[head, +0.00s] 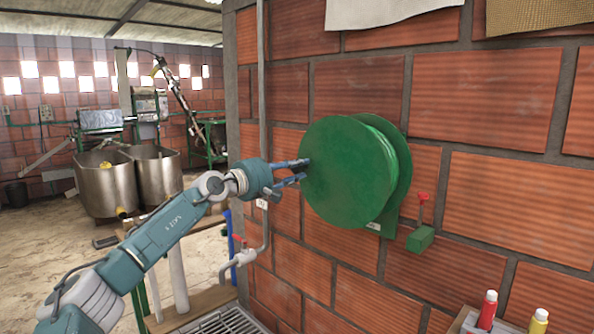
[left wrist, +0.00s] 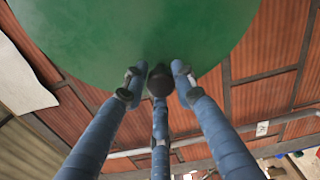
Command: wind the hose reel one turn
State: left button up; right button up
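The hose reel is a green drum (head: 340,172) on the brick wall, with its round face turned toward the left. My left gripper (head: 305,169) is at the left part of this face, its blue fingers pointing at it. In the left wrist view the green face (left wrist: 130,35) fills the top. A dark round knob (left wrist: 159,82) shows there between the three fingertips of the left gripper (left wrist: 158,80). The fingers are close around the knob; whether they press on it is unclear. No hose can be made out. My right gripper is not in view.
A green box with a red-handled valve (head: 421,238) is on the wall right of the reel. A pipe with a tap (head: 240,258) runs below my gripper. Bottles (head: 487,310) stand at lower right. Metal tanks (head: 105,185) stand far left, with open floor before them.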

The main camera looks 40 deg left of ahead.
pick_arm(q)
jog(key=shift+o, duration=1.3)
jog(key=shift+a+r, duration=0.1)
jog(key=shift+a, duration=0.05)
jog(key=shift+a+f, duration=0.1)
jog(key=shift+f, duration=0.1)
jog(key=shift+r, duration=0.2)
notch_tip(320, 180, up, 9)
jog(key=shift+r, duration=0.35)
